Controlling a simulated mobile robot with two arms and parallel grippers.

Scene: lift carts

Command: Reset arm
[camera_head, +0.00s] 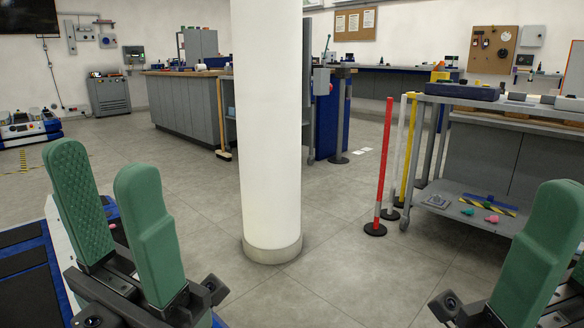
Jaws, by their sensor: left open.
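My left gripper (108,208) is at the lower left, with two green padded fingers pointing up. The fingers stand apart and nothing shows between them. My right gripper is at the lower right and is cut off by the picture edge. No object is seen touching either gripper.
A white pillar (266,130) stands on the tiled floor ahead. Red (384,165), white and yellow posts stand right of it. A grey cart (470,190) with items on its shelf is at right. Workbenches (185,108) line the back.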

